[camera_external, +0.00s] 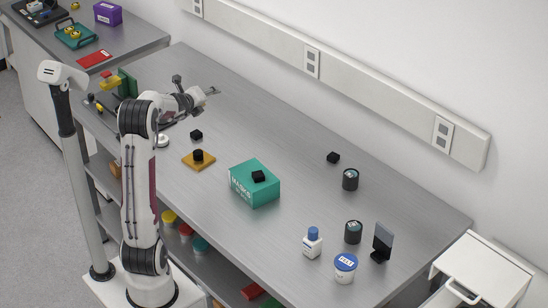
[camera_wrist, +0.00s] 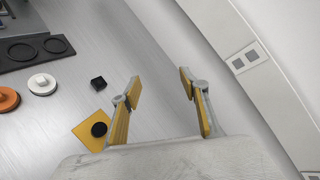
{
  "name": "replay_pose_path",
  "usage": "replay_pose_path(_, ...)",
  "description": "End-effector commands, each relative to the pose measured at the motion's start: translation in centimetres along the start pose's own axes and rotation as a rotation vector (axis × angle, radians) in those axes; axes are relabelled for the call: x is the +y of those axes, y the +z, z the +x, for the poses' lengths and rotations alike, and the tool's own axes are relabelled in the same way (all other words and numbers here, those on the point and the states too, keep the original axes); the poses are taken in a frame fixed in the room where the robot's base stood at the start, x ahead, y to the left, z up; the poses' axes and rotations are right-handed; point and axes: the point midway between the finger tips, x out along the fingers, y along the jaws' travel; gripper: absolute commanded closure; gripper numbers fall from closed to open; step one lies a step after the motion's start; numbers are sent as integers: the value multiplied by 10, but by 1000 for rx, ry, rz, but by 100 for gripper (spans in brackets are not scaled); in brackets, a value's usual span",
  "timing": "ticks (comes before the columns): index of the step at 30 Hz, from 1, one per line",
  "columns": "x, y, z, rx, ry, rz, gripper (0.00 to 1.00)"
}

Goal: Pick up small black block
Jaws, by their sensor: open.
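A small black block (camera_external: 196,134) lies on the grey metal table, behind an orange pad. It also shows in the wrist view (camera_wrist: 98,83), left of my fingers. A second small black block (camera_external: 333,157) lies alone near the back of the table. A third black block (camera_external: 258,176) rests on top of a green masks box. My gripper (camera_external: 213,91) is raised above the far part of the table, apart from all the blocks. In the wrist view its two yellow-padded fingers (camera_wrist: 161,88) are spread with nothing between them.
The orange pad (camera_external: 188,163) carries a black round piece. The green box (camera_external: 250,194) stands mid-table. Jars, a white bottle (camera_external: 312,243) and a dark upright stand (camera_external: 382,243) are at the right. A dark tray with rings (camera_wrist: 70,48) shows upper left. A wall rail (camera_external: 380,93) runs behind.

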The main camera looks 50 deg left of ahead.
Motion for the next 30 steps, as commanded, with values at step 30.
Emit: replay_pose_path(30,199,-3,91,131,-350,937,56)
